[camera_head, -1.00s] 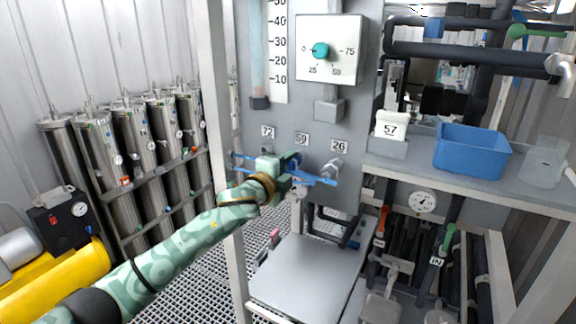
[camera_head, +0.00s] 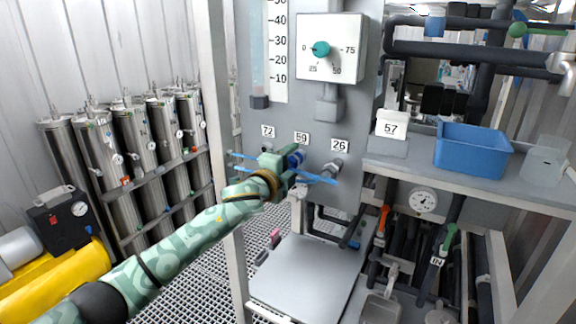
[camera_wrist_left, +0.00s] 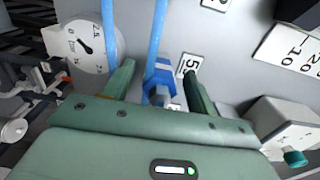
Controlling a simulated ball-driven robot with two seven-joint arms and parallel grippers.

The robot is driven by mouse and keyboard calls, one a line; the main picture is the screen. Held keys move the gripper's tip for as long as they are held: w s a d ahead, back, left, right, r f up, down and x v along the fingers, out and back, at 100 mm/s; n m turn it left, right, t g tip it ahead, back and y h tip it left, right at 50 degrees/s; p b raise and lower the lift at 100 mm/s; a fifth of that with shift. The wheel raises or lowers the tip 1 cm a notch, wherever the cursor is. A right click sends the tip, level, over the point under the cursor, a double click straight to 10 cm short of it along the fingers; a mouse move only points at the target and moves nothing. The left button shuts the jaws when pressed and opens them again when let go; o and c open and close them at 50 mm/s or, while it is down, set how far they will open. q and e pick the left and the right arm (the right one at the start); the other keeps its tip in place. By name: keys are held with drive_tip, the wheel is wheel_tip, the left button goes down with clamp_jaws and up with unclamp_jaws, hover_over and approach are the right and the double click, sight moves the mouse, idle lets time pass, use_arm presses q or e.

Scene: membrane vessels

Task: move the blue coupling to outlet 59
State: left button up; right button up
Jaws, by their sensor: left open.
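The blue coupling (camera_head: 296,158) is at the panel, just under the label 59 (camera_head: 302,138). In the left wrist view the coupling (camera_wrist_left: 158,78) sits between my fingers, beside a partly hidden number label (camera_wrist_left: 190,66). My left gripper (camera_head: 290,165) is open around it, with a finger on each side and gaps showing. Blue hose lengths (camera_head: 322,179) run across by the gripper; they also show in the left wrist view (camera_wrist_left: 158,25). The outlet behind the coupling is mostly hidden. My right gripper is not in view.
Outlet 26 (camera_head: 332,168) is a bare metal fitting to the right; label 72 (camera_head: 268,131) is to the left. A dial box (camera_head: 331,47) is above. A blue bin (camera_head: 471,151) and a block marked 57 (camera_head: 390,125) stand on the right shelf.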

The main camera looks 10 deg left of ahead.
use_arm(q)
drive_tip(key=b+v, duration=0.2)
drive_tip(key=v, duration=1.4)
drive_tip(key=shift+s, duration=0.2)
